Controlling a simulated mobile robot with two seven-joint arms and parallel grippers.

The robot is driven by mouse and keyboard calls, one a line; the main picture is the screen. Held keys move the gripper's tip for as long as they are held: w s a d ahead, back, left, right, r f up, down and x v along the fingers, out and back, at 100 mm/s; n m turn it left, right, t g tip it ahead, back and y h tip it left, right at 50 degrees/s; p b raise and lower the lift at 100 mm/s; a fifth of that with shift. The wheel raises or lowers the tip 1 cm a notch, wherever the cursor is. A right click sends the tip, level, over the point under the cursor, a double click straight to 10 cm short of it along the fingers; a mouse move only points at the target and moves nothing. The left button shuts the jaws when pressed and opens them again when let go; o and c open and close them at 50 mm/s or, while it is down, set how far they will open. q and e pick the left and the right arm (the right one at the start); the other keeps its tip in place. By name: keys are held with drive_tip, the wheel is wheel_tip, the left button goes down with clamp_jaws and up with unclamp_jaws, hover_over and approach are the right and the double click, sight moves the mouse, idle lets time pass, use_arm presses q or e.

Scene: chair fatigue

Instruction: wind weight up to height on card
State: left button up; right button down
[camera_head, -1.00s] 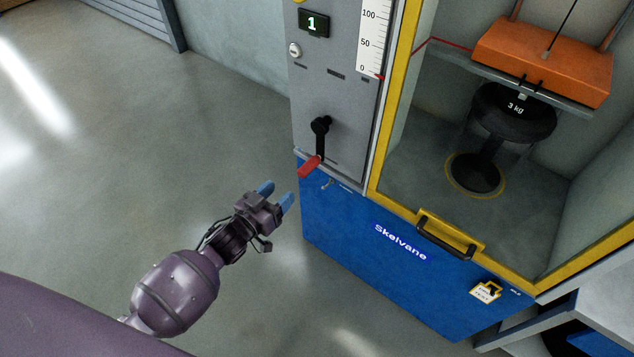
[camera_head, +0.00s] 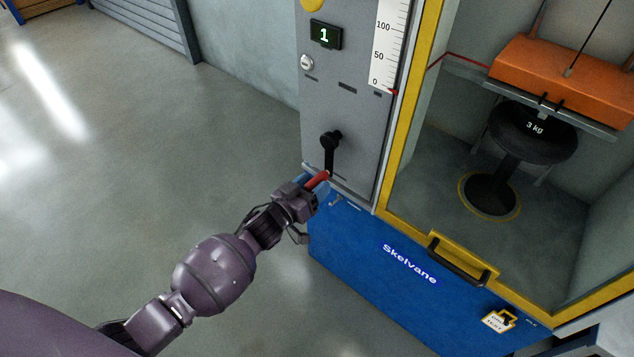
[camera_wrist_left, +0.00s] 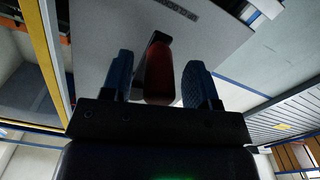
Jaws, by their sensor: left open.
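The crank (camera_head: 330,150) on the grey panel is a black arm hanging down, with a red handle (camera_head: 317,180) at its lower end. My left gripper (camera_head: 318,184) is open around the red handle. In the left wrist view the handle (camera_wrist_left: 158,72) stands between the two blue fingers, with a gap to the right finger. The orange weight (camera_head: 565,78), with a black "3 kg" stool-like piece (camera_head: 530,135) below it, sits in the yellow-framed case. The white scale (camera_head: 386,45) has a red pointer (camera_head: 393,91) near 0. My right gripper is out of view.
A display (camera_head: 326,35) reads 1, with a round knob (camera_head: 306,62) below it. The case's yellow door frame (camera_head: 405,110) has a black handle (camera_head: 460,260). A tag (camera_head: 499,320) hangs on the blue base (camera_head: 350,255). The floor at left is clear.

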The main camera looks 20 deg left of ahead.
use_arm(q)
drive_tip(key=shift+w+d, duration=0.15)
drive_tip(key=shift+w, duration=0.4)
clamp_jaws()
